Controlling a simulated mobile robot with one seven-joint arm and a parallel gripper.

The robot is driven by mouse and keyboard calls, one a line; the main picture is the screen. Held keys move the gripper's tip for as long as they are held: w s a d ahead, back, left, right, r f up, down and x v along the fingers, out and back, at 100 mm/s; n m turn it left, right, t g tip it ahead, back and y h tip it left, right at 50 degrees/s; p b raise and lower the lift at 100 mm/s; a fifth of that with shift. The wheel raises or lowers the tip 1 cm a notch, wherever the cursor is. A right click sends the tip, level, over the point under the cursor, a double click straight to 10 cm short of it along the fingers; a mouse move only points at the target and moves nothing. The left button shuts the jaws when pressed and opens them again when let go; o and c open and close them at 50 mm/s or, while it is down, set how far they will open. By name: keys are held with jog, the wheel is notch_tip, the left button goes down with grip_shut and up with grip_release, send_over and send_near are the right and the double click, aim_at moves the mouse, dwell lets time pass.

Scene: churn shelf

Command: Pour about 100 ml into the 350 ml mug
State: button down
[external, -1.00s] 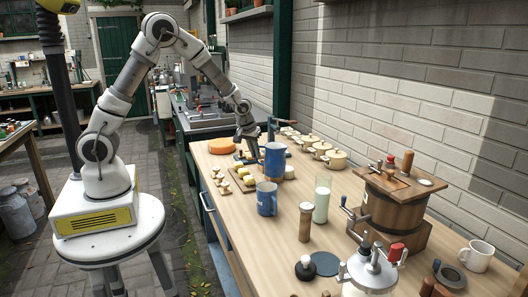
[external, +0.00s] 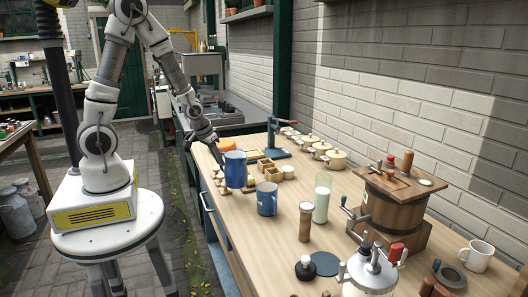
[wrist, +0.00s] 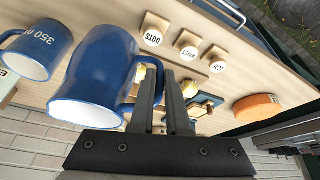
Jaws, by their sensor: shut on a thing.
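My gripper (external: 208,142) is shut on the handle of a blue jug (external: 235,170). It holds the jug about upright near the left edge of the bench, left of and behind the 350 ml mug. In the wrist view the fingers (wrist: 168,76) are at the handle, and the blue jug (wrist: 95,78) shows a pale inside; I cannot tell how much liquid it holds. The 350 ml mug (external: 267,200) is blue, upright on the bench and apart from the jug. In the wrist view the mug (wrist: 36,48) shows a "350" label at the left edge.
A wooden churn (external: 392,208) and white mug (external: 477,256) stand farther right. The near-left bench strip is clear.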

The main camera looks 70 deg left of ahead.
aim_at(232, 154)
dwell(0.3)
jog(key=b, duration=0.3)
jog(key=shift+w+d+f+y, duration=0.15)
jog(key=shift+d+f+y, duration=0.15)
jog(key=shift+d, duration=0.1)
jog(key=d+g+y, duration=0.1)
jog(key=w+d+r+m+y+b, duration=0.1)
jog(key=y, duration=0.1)
jog(key=w+d+g+y+b, duration=0.1)
jog(key=shift+d+r+g, duration=0.3)
jog(key=shift+d+r, duration=0.1)
jog(key=d+r+y+p, duration=0.1)
jog(key=p, duration=0.1)
jog(key=w+d+r+y+p, duration=0.1)
jog(key=shift+r+m+g+p, duration=0.3)
jog(key=shift+m+g+p, duration=0.05)
jog(key=shift+m+g, duration=0.05)
jog(key=shift+w+d+r+m+g+y+p, duration=0.25)
jog(key=shift+r+y+p, duration=0.25)
jog(key=shift+p, duration=0.3)
jog(key=shift+w+d+r+g+y+p, duration=0.2)
jog(key=shift+d+r+y+p, duration=0.25)
jog(key=shift+p, duration=0.4)
jog(key=shift+w+d+r+m+g+y+p, duration=0.15)
jog(key=shift+w+d+r+y+p, duration=0.1)
jog(key=shift+r+y+p, duration=0.4)
jog(key=shift+w+d+r+y+p, duration=0.2)
jog(key=shift+d+y+p, duration=0.1)
jog(key=shift+p, duration=0.45)
